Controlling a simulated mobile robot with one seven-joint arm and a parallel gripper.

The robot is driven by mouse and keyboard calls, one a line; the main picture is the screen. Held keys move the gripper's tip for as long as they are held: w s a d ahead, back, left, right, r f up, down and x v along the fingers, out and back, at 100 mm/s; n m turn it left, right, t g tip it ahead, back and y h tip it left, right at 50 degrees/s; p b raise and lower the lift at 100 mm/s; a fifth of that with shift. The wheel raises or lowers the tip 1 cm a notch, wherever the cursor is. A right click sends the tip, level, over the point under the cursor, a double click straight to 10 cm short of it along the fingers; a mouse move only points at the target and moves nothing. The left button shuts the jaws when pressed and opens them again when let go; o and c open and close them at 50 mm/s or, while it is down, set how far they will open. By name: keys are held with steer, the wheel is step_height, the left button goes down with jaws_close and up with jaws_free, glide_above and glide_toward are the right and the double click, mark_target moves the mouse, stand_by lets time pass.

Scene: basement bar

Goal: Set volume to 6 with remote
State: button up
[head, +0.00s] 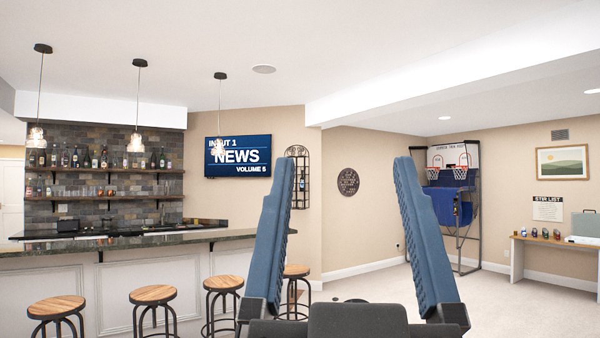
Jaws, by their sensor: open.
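A wall-mounted TV (238,157) hangs left of centre in the head view. Its blue screen reads "INPUT 1", "NEWS" and a volume line that looks like "VOLUME 5"; the digit is small. My gripper (344,162) points up in the foreground with its two blue fingers spread wide. Nothing is between the fingers. The left finger stands to the right of the TV in the picture and does not cover it. I cannot make out a remote in this view.
A bar counter (115,241) runs along the left, with several wooden-topped stools (154,295) before it. Bottle shelves (110,170) are behind. A basketball arcade game (452,205) and a side table (555,243) with small items stand right. Carpet (520,305) is clear at right.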

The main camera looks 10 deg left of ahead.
jaws_close()
stand_by(1.4)
